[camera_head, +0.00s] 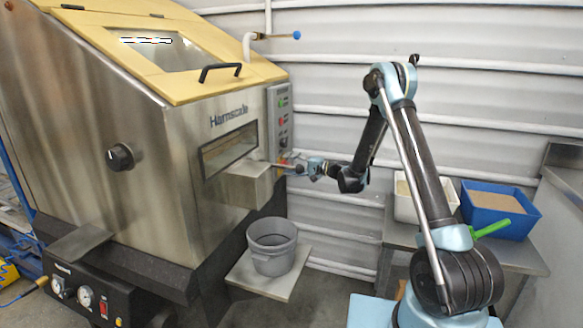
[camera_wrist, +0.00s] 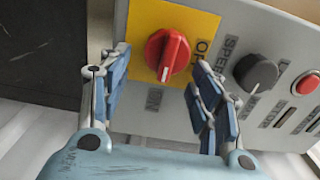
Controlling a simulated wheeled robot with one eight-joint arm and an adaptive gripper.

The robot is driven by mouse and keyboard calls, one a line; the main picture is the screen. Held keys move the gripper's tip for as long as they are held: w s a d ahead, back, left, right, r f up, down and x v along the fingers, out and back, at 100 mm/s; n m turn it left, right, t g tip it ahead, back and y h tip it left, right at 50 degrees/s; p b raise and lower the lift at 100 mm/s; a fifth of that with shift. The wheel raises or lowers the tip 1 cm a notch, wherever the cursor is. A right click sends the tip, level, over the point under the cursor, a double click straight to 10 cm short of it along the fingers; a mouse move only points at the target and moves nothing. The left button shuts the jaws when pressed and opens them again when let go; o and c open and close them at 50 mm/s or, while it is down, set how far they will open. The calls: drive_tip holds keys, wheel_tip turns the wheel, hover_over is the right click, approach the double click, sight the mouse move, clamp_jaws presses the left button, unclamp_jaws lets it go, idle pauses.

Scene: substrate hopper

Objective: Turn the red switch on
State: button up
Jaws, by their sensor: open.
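The red switch (camera_wrist: 163,55) is a round rotary knob with a raised grip and a white line, on a yellow plate (camera_wrist: 190,18) in the wrist view. An OFF label lies to its right and an ON label (camera_wrist: 153,98) below it. The white line runs nearly up and down, leaning slightly. My gripper (camera_wrist: 162,70) is open, with one finger on each side of the knob; I cannot tell whether either touches it. In the head view my gripper (camera_head: 287,164) is at the lower end of the control panel (camera_head: 279,115) and largely covers the switch.
Beside the switch are a dark SPEED knob (camera_wrist: 256,73) and a red button (camera_wrist: 307,84). A metal chute (camera_head: 245,185) juts out close to my gripper. A grey bucket (camera_head: 272,247) stands on a shelf below. Two bins, one blue (camera_head: 498,225), sit on the right-hand table.

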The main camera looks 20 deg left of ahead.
drive_tip(key=d, duration=1.2)
drive_tip(key=shift+s, duration=0.45)
drive_tip(key=s+d+r+n+h, duration=0.1)
drive_tip(key=s+d+r+h, duration=0.35)
drive_tip(key=s+d, duration=0.4)
drive_tip(key=s+d+r+h, duration=0.4)
drive_tip(key=s+d+r, duration=0.1)
drive_tip(key=s+d, duration=0.35)
drive_tip(key=s+d+f+h, duration=0.4)
drive_tip(key=s+d, duration=0.7)
drive_tip(key=s, duration=0.2)
drive_tip(key=s+d+f+h, duration=0.5)
drive_tip(key=s+d, duration=0.7)
drive_tip(key=s, duration=0.1)
drive_tip(key=shift+s+d+t, duration=0.2)
drive_tip(key=shift+d+t, duration=0.05)
drive_tip(key=shift+t, duration=0.05)
